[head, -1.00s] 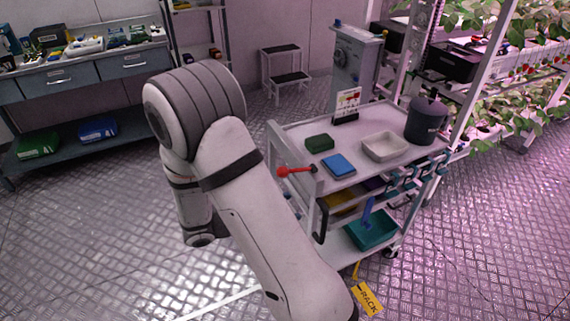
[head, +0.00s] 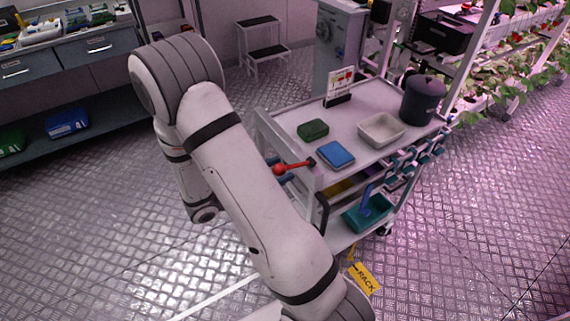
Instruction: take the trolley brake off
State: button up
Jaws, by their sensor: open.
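The trolley (head: 375,100) is a light grey cart standing right of my arm. A lever with a red ball knob (head: 279,169) and a red stem sticks out to the left from the near-left corner of the trolley, just below its top. The lever lies nearly level, its stem rising slightly toward a dark pivot. A black curved handle hangs on the trolley's end below it. My arm folds down left of the trolley, and its wrist shows by the floor side. My gripper is not seen; my own arm link hides that area. The trolley's wheels are mostly hidden.
On the trolley top are a green box (head: 313,129), a blue box (head: 336,154), a white tray (head: 364,136), a dark canister (head: 423,98) and a sign (head: 340,87). A yellow RACK tag (head: 364,278) lies by the floor. A step stool (head: 262,45) stands behind. Floor at left is free.

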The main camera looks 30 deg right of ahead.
aim_at(295, 166)
jog(key=shift+d, duration=1.25)
jog(key=shift+c, duration=0.5)
grip_shut()
